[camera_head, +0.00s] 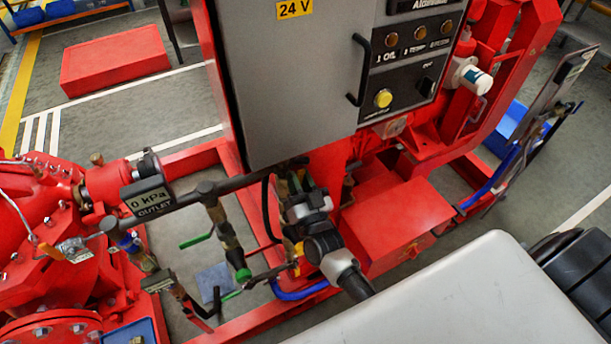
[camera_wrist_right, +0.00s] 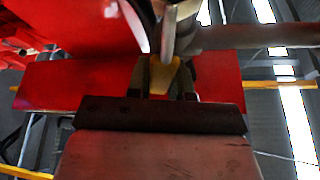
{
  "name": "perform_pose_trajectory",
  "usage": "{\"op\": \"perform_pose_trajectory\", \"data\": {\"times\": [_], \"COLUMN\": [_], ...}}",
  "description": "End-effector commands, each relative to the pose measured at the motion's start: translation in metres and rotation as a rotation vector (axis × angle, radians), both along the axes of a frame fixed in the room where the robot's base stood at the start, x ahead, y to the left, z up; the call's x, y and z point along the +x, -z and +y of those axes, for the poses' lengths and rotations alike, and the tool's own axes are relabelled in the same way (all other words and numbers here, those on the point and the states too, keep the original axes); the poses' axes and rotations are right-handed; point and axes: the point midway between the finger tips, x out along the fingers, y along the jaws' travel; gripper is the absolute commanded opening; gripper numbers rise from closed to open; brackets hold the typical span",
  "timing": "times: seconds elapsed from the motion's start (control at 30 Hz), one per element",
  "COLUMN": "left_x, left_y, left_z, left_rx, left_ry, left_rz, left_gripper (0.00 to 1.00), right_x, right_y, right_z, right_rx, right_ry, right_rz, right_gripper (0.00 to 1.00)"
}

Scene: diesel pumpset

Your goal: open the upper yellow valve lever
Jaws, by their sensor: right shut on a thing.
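My right arm reaches in from the lower middle of the head view, its gripper (camera_head: 296,183) among the pipes below the grey control box. In the right wrist view the two fingers (camera_wrist_right: 163,80) are closed around a yellow lever (camera_wrist_right: 165,74), one finger on each side. The lever's tip shows between them; its pivot is hard to make out. In the head view the gripped part is mostly hidden by my wrist. Another yellow piece (camera_head: 298,258) shows just left of my wrist, lower down. My left gripper is not in view.
The grey control box (camera_head: 290,85) hangs close above the gripper. Green levers (camera_head: 197,240) sit lower left. A red frame and red box (camera_head: 397,222) stand to the right.

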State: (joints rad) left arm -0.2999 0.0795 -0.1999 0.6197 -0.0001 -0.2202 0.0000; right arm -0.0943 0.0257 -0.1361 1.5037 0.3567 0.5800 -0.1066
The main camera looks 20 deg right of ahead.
Motion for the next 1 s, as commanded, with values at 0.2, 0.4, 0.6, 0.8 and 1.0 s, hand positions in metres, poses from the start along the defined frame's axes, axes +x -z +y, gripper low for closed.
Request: {"op": "perform_pose_trajectory", "data": {"times": [0.2,0.4,0.6,0.8,1.0], "left_x": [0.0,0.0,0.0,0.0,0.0], "left_y": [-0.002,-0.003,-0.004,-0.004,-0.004], "left_z": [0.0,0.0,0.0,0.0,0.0], "left_rx": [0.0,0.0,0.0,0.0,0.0], "left_ry": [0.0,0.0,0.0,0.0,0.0], "left_rz": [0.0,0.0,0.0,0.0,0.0], "left_gripper": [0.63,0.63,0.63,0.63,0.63], "right_x": [-0.001,-0.001,-0.001,-0.001,-0.001], "right_y": [-0.001,-0.001,-0.001,0.0,0.0], "right_z": [0.011,0.016,0.019,0.019,0.019], "right_rx": [-0.142,-0.22,-0.253,-0.263,-0.264], "right_ry": [-0.001,0.0,-0.001,0.0,-0.001], "right_rz": [-0.002,-0.005,-0.005,-0.005,-0.004], "right_gripper": [0.0,0.0,0.0,0.0,0.0]}}
